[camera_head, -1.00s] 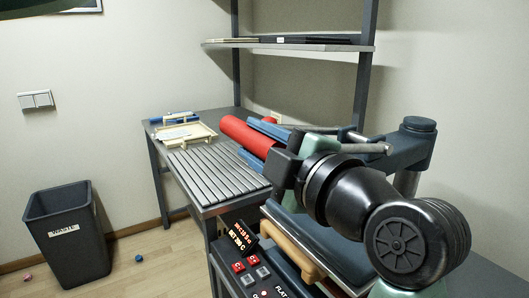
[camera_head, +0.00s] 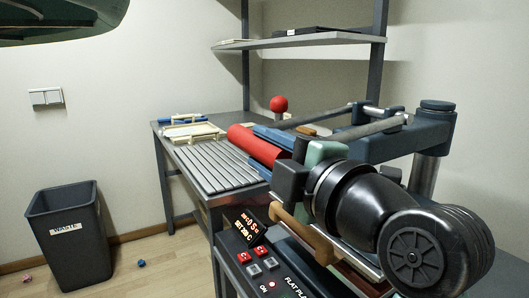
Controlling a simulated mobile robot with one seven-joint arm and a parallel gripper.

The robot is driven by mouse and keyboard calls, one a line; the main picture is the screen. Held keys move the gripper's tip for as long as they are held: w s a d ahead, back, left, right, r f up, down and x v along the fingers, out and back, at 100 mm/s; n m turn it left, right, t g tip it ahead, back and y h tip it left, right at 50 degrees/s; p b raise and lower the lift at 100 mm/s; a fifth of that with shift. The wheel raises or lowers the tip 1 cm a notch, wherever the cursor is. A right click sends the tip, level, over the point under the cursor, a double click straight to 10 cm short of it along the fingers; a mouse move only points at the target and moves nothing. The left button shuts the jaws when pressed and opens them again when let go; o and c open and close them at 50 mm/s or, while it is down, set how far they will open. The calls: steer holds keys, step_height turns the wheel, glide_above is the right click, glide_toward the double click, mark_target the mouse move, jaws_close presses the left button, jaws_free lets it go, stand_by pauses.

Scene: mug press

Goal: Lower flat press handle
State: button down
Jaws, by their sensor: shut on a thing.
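The flat press (camera_head: 350,262) stands at the right, with a control panel marked "FLAT PLA..." on its front. Its blue-grey head (camera_head: 435,125) sits on a steel post. Grey lever bars (camera_head: 372,131) run left from the head and slope down toward a red cylindrical handle grip (camera_head: 246,138). My gripper (camera_head: 262,145) is shut on this grip, with blue fingers on either side of it. My black wrist covers much of the press and the grip's near end.
A slatted grey rack (camera_head: 212,166) and a cream frame (camera_head: 192,132) lie left of the press. A red ball knob (camera_head: 278,104) stands behind the grip. A shelf (camera_head: 290,40) hangs above. A waste bin (camera_head: 70,235) stands on the floor at the left.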

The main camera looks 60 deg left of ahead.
steer(key=shift+s+f, duration=0.1)
steer(key=shift+f, duration=0.25)
steer(key=shift+c, duration=2.4)
jaws_free()
steer(key=shift+r, duration=0.1)
steer(key=shift+d, duration=0.25)
steer(key=s+d+p, duration=0.1)
steer(key=d, duration=1.1)
steer(key=shift+d, duration=0.2)
